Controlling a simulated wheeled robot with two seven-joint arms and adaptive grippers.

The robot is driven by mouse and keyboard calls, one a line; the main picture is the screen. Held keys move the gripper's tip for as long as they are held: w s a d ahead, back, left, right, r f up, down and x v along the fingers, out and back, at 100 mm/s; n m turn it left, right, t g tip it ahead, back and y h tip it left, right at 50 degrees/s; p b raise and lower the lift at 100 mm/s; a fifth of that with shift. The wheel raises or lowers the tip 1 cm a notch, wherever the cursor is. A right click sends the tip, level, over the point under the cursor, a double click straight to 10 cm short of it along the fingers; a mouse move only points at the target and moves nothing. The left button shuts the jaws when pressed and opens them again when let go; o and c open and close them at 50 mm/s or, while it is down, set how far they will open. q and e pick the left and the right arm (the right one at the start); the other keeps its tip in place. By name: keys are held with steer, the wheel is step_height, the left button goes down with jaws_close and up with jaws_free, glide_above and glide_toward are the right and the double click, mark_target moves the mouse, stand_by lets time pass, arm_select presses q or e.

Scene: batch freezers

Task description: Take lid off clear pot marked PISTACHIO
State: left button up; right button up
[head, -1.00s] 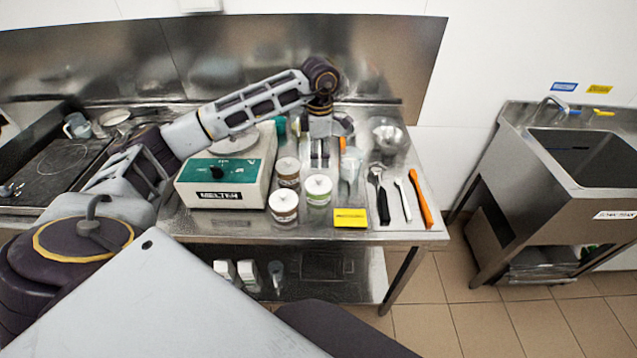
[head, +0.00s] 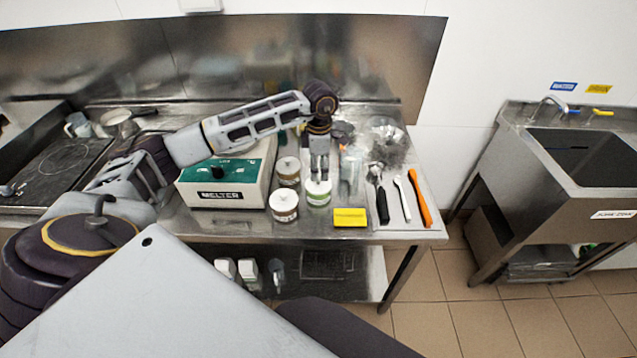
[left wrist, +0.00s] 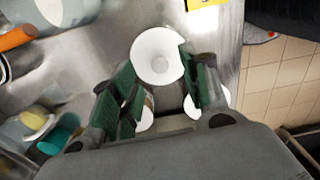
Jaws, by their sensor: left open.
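Three clear pots with white knobbed lids stand in a group on the steel table. The one with green contents (head: 318,198) is at the right of the group. The other two, the front pot (head: 284,213) and the back pot (head: 288,178), look brown. Their markings are too small to read. My left gripper (head: 319,174) points down right over the green pot, partly hiding its lid. In the left wrist view the green-padded fingers (left wrist: 158,88) are open, with the round white lid (left wrist: 157,58) just ahead between their tips. My right gripper is not in view.
The melter (head: 226,185) stands left of the pots. A yellow card (head: 350,217) lies front right. A tray with a black-handled tool (head: 382,205), a white tool (head: 402,198) and an orange tool (head: 420,197) is at right. A clear beaker (head: 351,170) stands close beside the gripper.

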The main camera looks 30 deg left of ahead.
mark_target(319, 188)
arm_select(q)
steer(key=shift+a+f+p, duration=0.15)
steer(key=shift+f+p, duration=0.45)
steer(key=shift+f, duration=1.55)
steer(key=c, duration=0.8)
